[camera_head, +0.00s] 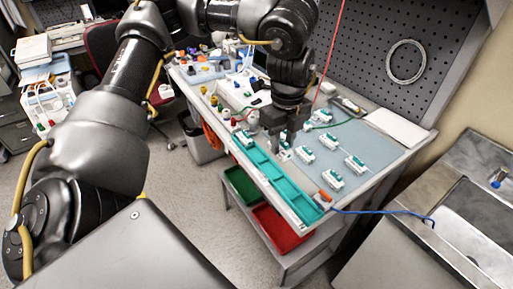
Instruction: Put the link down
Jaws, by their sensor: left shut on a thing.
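My left gripper (282,143) points down over the workbench, at the left edge of the blue-grey mat. It is shut on a small white and teal piece (285,154), probably the link; the gripper hides much of it. I cannot tell whether this piece touches the surface below. Several similar white and teal units (355,164) lie apart on the mat (372,138) to the right. A long teal tray (280,177) runs along the bench's front edge, just in front of the gripper, with a white and teal unit (246,139) at its far end. My right gripper is not in view.
An orange-handled tool (325,195) and a blue cable (385,212) lie by the tray's near end. Small bottles and parts crowd the bench's left part. Green (244,187) and red (280,229) bins sit below. A metal sink (470,222) stands at right. Gaps between units are free.

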